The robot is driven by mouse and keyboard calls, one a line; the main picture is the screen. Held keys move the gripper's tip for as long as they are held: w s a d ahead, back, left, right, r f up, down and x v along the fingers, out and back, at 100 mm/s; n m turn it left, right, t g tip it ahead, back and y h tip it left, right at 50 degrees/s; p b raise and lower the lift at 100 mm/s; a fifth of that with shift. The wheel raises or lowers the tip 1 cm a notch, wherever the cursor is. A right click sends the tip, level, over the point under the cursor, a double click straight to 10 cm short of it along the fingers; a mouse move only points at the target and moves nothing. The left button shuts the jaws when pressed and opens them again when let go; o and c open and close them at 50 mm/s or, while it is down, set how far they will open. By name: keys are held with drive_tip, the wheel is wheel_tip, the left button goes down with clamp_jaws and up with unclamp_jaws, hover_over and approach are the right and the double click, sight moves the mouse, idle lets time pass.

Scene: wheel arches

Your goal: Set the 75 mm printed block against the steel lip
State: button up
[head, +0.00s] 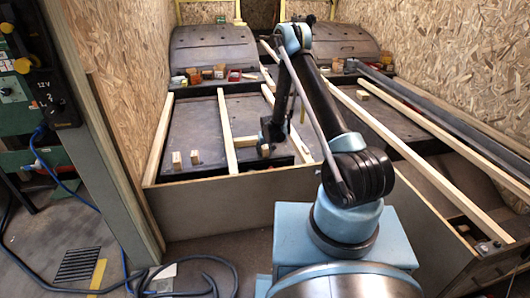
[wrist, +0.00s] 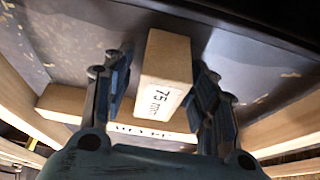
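The 75 mm printed block (wrist: 167,75) is a pale wooden block with "75 mm" on its end. In the wrist view it lies between the two blue fingers of my gripper (wrist: 163,92). A narrow gap shows at the left finger; the right finger is very close to the block, and I cannot tell if it touches. In the head view my gripper (head: 268,140) is low over the dark panel, near its front edge, with the block (head: 265,151) partly hidden by it. A dark raised edge (wrist: 270,42) beyond the block may be the steel lip; the block looks apart from it.
A pale batten (head: 227,130) lies just left of my gripper. Long rails (head: 400,145) run on the right. Small items (head: 207,75) lie by the wheel arches (head: 215,48).

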idle(0.3)
drive_tip(key=v, duration=1.2)
drive_tip(key=shift+d, duration=0.1)
